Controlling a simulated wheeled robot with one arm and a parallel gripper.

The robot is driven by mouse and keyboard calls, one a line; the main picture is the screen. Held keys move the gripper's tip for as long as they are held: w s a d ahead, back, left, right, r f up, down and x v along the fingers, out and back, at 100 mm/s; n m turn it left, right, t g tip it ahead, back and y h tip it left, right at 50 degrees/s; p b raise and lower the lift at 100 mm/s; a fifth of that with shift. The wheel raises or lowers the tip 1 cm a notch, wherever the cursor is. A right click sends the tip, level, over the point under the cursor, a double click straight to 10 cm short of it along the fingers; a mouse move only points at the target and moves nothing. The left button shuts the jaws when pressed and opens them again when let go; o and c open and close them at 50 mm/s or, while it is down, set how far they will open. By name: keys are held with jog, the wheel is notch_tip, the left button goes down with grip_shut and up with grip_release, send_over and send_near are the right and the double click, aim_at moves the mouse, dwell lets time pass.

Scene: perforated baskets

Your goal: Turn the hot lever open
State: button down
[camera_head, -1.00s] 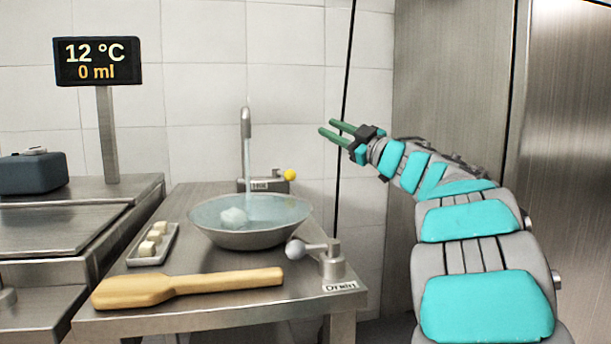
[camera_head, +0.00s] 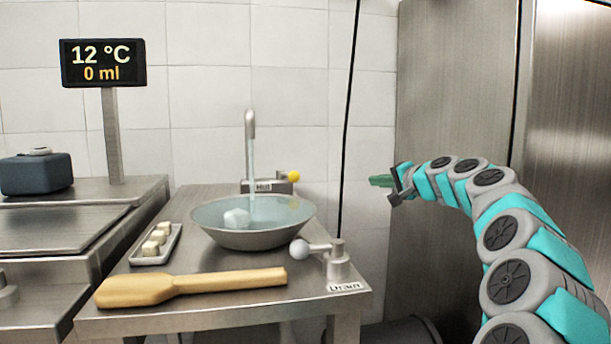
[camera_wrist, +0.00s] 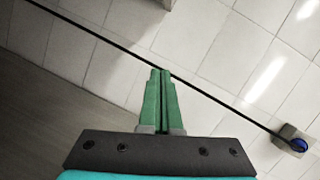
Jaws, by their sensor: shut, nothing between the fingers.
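The hot lever (camera_head: 293,176) has a yellow ball knob and sits on a grey block labelled Hot (camera_head: 262,187), behind the water basin at the wall. My gripper (camera_head: 378,181) is to the right of the lever, apart from it, at about the same height in the head view. Its green fingers point left. In the wrist view the gripper (camera_wrist: 160,72) has its two fingers together with nothing between them. The yellow knob does not show in the wrist view.
A basin (camera_head: 225,239) of water with a pale lump stands under the running tap (camera_head: 250,125). A drain lever (camera_head: 336,262), wooden paddle (camera_head: 190,285) and tray of cubes (camera_head: 155,259) are near. A display (camera_head: 103,63) reads 12 °C, 0 ml. A black cable (camera_head: 349,120) hangs between gripper and lever.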

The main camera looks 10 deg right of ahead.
aim_at(288, 175)
jog(key=shift+s+a+r+n+g+y, duration=0.1)
jog(key=shift+a+r+n+g+y, duration=0.3)
jog(key=shift+a+y, duration=2)
jog(key=shift+w+a+r+n+g+y, duration=0.15)
jog(key=shift+a+r+n+y, duration=0.65)
jog(key=shift+a, duration=3.25)
jog(key=shift+s+a+r+n+g+y, duration=0.2)
jog(key=shift+a+n+y, duration=0.85)
jog(key=shift+a, duration=2.2)
jog(key=shift+a+m+t+b, duration=0.25)
jog(key=shift+m+b, duration=0.2)
jog(key=shift+m, duration=0.2)
